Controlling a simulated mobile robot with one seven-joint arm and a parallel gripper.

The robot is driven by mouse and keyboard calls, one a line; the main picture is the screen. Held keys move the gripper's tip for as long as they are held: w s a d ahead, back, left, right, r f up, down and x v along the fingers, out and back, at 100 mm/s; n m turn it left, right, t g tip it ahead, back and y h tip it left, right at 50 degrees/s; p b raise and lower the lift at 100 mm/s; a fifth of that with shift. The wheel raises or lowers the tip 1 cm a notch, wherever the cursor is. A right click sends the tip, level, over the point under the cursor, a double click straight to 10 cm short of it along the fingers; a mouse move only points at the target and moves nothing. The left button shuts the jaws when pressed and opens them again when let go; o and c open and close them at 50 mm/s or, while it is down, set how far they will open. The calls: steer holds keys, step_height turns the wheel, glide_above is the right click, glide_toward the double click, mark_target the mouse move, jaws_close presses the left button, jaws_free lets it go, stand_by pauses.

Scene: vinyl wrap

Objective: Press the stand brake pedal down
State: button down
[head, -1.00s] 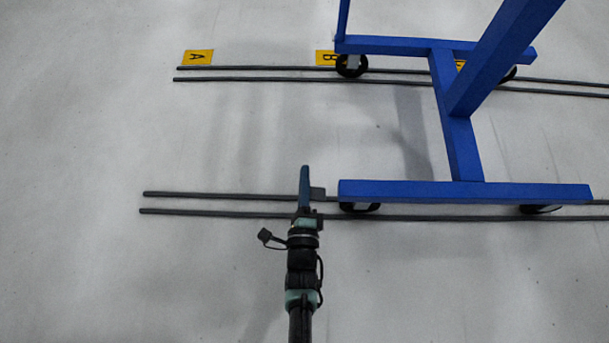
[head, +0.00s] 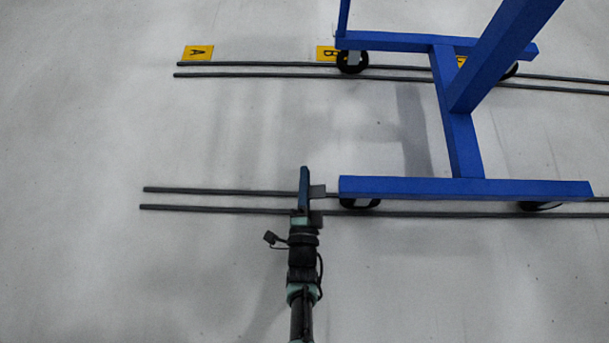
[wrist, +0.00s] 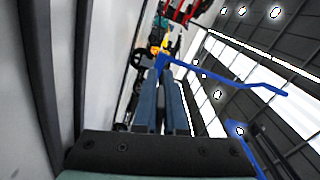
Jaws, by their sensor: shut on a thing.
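The blue stand (head: 458,140) stands upright on dark caster wheels on the right in the head view. A small grey tab (head: 319,190), which looks like its brake pedal, sticks out left of the near bar at the front-left wheel. My gripper (head: 305,176) is at this tab, its blue fingers overlapping the tab's left end. In the wrist view the fingers (wrist: 166,85) are close together with a narrow gap, shut on the pedal. The pedal between them is hidden there, and its tilt is hard to tell.
Two pairs of dark floor rails run across, the near pair (head: 220,208) under my gripper and the far pair (head: 260,74) behind. Yellow markers (head: 198,53) lie along the far rails.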

stand_by(0.3)
steer(key=c, duration=1)
jaws_free()
steer(key=shift+s, duration=0.1)
